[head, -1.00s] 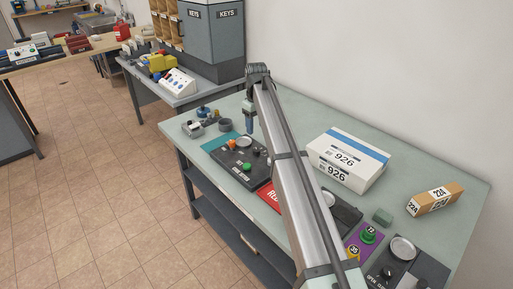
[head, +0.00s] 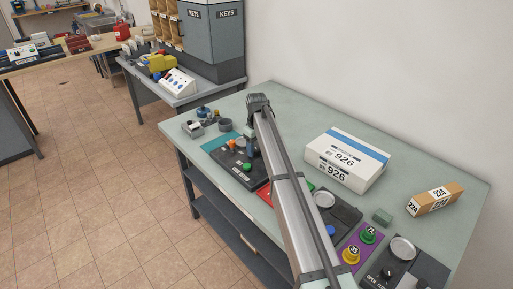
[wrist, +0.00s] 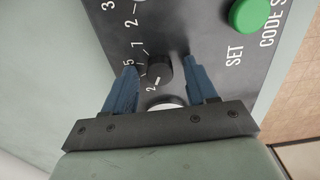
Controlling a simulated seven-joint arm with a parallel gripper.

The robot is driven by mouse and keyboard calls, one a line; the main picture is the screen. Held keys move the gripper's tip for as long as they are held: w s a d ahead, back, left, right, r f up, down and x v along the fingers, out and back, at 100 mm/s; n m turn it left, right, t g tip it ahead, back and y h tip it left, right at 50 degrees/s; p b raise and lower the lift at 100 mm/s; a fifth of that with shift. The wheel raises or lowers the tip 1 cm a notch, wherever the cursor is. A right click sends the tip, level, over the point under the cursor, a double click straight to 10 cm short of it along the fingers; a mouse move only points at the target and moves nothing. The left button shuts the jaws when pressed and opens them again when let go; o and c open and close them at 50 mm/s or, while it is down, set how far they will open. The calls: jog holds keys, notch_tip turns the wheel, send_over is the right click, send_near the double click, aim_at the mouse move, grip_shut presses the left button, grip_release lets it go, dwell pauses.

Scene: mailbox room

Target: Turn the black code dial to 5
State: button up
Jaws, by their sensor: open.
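The black code panel (head: 237,175) lies on the pale green table, with part of the panel (wrist: 205,25) filling the top of the wrist view. A black round dial (wrist: 158,68) sits between the two blue fingers of my gripper (wrist: 160,66). White digits 1, 5 and 2 show around this dial; which one it points to is unclear. The fingers are open, one on each side of the dial, with no clear contact visible. In the head view my gripper (head: 251,148) is low over the panel, and the arm partly hides it.
A green button (wrist: 249,14) by the word SET is on the panel. A white 926 box (head: 346,160) and a brown 224 box (head: 434,199) stand on the table to the right. A pale round thing (wrist: 166,103) shows between the finger bases.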

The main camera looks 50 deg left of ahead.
jog(key=shift+c, duration=0.5)
jog(key=c, duration=1)
jog(key=shift+o, duration=0.2)
jog(key=m, duration=0.3)
jog(key=shift+m, duration=0.4)
jog(key=m, duration=0.4)
jog(key=shift+m, duration=0.3)
jog(key=m, duration=0.3)
jog(key=shift+m, duration=2.1)
